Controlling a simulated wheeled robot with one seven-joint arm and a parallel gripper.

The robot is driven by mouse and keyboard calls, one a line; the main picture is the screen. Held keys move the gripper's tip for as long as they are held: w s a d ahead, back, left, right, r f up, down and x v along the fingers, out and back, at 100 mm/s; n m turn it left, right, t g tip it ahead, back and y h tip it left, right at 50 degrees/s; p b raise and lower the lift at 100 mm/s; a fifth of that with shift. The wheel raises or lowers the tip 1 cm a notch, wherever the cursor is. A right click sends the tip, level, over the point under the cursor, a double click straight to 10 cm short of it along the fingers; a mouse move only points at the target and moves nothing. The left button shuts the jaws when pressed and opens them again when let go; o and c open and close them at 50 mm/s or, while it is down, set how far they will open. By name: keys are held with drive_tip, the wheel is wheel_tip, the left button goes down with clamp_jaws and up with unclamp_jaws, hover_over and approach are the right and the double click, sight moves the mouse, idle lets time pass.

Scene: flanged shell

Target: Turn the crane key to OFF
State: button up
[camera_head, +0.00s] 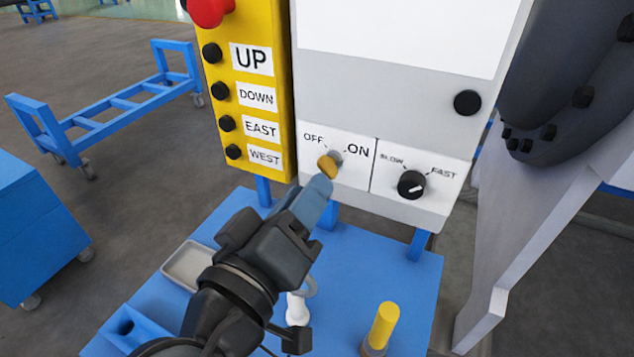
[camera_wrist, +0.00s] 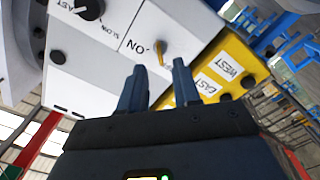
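The brass-coloured crane key (camera_head: 327,166) sits in a round lock on the white panel, below the OFF and ON labels. In the head view its handle sticks out toward the lower left; I cannot tell for sure which label it is set to. It also shows in the wrist view (camera_wrist: 159,50), just beyond the fingertips and roughly in line with the gap between them. My gripper (camera_head: 319,188) is just below and in front of the key. In the wrist view its two fingers (camera_wrist: 157,70) are apart with nothing between them.
A yellow button box (camera_head: 271,60) with UP, DOWN, EAST and WEST stands left of the panel. A black SLOW/FAST knob (camera_head: 411,184) is right of the key. Below are a blue table (camera_head: 345,265), a grey tray (camera_head: 188,266) and a yellow cylinder (camera_head: 383,325).

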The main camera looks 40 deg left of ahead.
drive_tip(key=shift+v, duration=1.25)
drive_tip(key=shift+s, duration=0.1)
